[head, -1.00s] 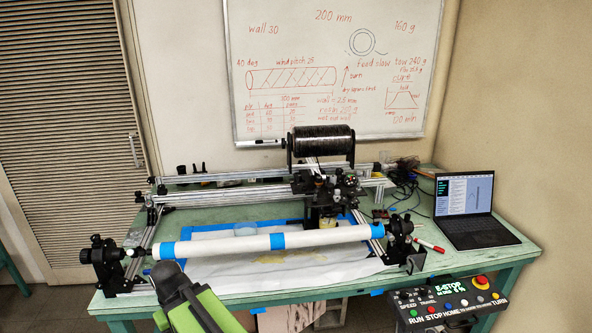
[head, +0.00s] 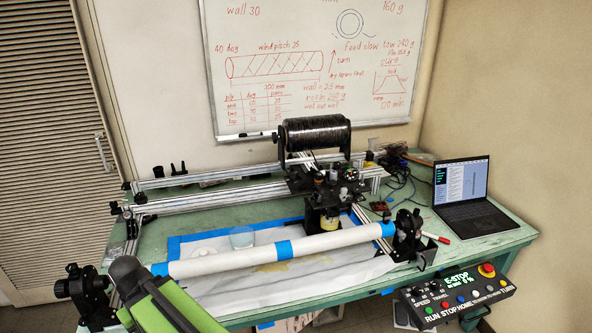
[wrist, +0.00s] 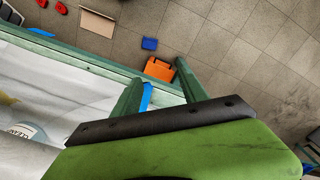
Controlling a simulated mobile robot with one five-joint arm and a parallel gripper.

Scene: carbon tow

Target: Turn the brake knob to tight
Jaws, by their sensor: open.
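The black spool of carbon tow (head: 316,133) sits on a dark stand above the winder carriage (head: 330,185) in the head view. I cannot clearly make out the brake knob or its setting; small dark parts crowd the spool stand and carriage. My gripper (head: 124,268), dark at the end of my green arm, is at the lower left, by the left end of the white mandrel tube (head: 235,253). It is well apart from the spool. It is open, and I see nothing held. In the wrist view, a dark bolted bar and green body fill the lower part.
The control box (head: 455,299) with a red emergency button hangs at the table's front right. A laptop (head: 462,195) stands at the right. The mandrel lies across the bench front between me and the spool. Bench edge and floor show in the wrist view.

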